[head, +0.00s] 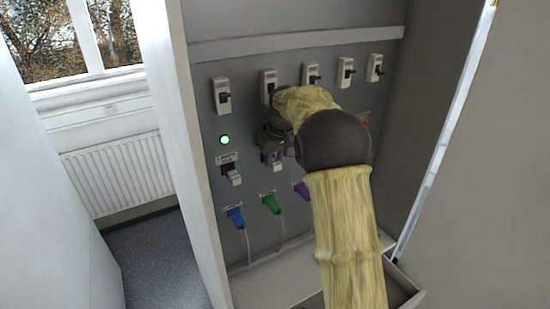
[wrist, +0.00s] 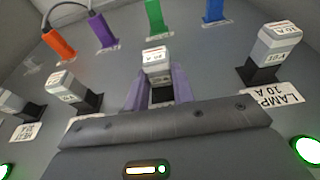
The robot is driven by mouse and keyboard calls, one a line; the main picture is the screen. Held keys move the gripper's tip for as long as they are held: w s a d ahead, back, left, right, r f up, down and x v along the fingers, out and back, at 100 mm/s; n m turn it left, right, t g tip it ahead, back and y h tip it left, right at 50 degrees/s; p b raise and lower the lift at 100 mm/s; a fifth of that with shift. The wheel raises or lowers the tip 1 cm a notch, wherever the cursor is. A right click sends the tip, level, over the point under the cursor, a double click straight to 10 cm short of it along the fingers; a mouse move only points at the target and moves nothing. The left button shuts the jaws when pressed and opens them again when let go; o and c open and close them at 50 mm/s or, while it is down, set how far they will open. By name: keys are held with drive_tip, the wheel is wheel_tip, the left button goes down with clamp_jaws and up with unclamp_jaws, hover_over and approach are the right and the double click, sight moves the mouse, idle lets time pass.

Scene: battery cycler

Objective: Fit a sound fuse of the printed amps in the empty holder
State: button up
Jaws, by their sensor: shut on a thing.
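My gripper (head: 274,157) is at the panel, in the second column from the left, above the green plug. In the wrist view its two purple fingers (wrist: 160,88) are shut on a grey-and-white fuse (wrist: 156,58). Print on the fuse's white end is too small to read surely. A dark holder part (wrist: 162,95) shows between the fingers; I cannot tell whether the fuse is seated in it. The holder's label is hidden by my gripper. The neighbouring holder (wrist: 255,75), labelled LAMP 10 A (wrist: 275,96), has a fuse in it.
Other fuses (wrist: 66,86) stand in holders on the far side. Blue (head: 236,217), green (head: 271,203) and purple (head: 301,190) plugs with cables hang below. A row of switches (head: 311,74) runs above. An open drawer (head: 411,299) is at lower right. A green lamp (head: 225,140) glows.

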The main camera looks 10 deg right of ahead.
drive_tip(key=o, duration=1)
drive_tip(key=b+v, duration=0.3)
drive_tip(key=v, duration=1.4)
drive_tip(key=shift+r, duration=0.2)
drive_tip(key=shift+f, duration=0.1)
drive_tip(key=s+f+m+b, duration=0.1)
drive_tip(key=s+f+b, duration=0.2)
drive_tip(key=f, duration=0.8)
drive_tip(key=s+f+m+b, duration=0.1)
drive_tip(key=s+f+b, duration=0.1)
drive_tip(key=s+f, duration=0.6)
drive_tip(key=s+f+b, duration=0.3)
drive_tip(key=s+f, duration=0.5)
drive_tip(key=f, duration=0.2)
drive_tip(key=s+f+m+h+b, duration=0.1)
drive_tip(key=s+f+b, duration=0.1)
drive_tip(key=s+f, duration=0.7)
drive_tip(key=shift+a+f+m, duration=0.25)
drive_tip(key=shift+f+m, duration=0.05)
drive_tip(key=shift+f, duration=0.15)
